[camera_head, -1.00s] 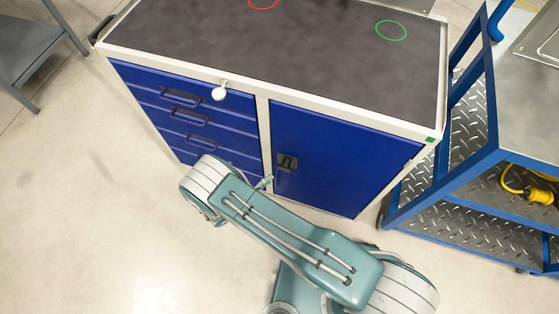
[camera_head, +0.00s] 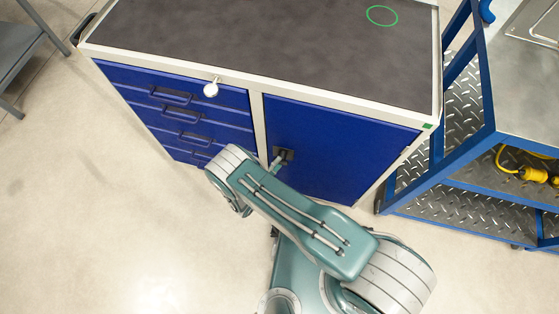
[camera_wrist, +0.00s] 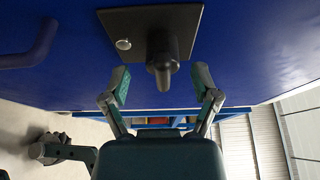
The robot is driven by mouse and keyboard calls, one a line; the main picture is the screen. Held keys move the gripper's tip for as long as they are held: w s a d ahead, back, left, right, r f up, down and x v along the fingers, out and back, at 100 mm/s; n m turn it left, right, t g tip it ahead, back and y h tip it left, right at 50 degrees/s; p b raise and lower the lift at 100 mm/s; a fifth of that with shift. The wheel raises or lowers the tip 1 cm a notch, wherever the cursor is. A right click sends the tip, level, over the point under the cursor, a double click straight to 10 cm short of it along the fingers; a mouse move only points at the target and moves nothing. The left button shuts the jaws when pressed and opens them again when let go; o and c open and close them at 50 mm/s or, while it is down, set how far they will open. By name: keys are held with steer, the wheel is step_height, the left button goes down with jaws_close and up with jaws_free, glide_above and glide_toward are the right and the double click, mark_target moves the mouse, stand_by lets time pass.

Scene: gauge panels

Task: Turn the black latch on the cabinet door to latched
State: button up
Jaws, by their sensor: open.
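The black latch (camera_wrist: 163,62) shows in the wrist view as a dark handle on a dark plate (camera_wrist: 190,17) with a small round metal lock beside it. It is fixed to the blue cabinet door (camera_head: 335,150), and in the head view the latch (camera_head: 284,154) is partly hidden by my arm. My gripper (camera_wrist: 161,87) is open, with one finger on each side of the handle's lower end. The fingers look apart from the handle. In the head view only a small part of my gripper shows near the latch.
Blue drawers (camera_head: 185,115) with handles stand left of the door, under a dark worktop (camera_head: 260,45). A white knob (camera_head: 211,89) sticks out at the top drawer. A blue cart (camera_head: 470,160) with a yellow plug (camera_head: 530,174) stands at the right.

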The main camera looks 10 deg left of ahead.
steer(key=shift+w+d, duration=0.45)
steer(key=shift+w, duration=0.05)
jaws_close()
steer(key=shift+m, duration=0.4)
steer(key=m+g+y, duration=0.1)
steer(key=m, duration=0.2)
steer(key=m+g+y, duration=0.1)
steer(key=m+y, duration=0.1)
steer(key=m, duration=0.1)
steer(key=shift+s+m, duration=0.1)
steer(key=shift+m, duration=0.2)
steer(key=m+y, duration=0.2)
steer(key=m, duration=0.1)
steer(key=shift+g, duration=0.3)
steer(key=shift+m+y, duration=0.9)
steer(key=shift+m, duration=0.3)
steer(key=shift+a, duration=0.15)
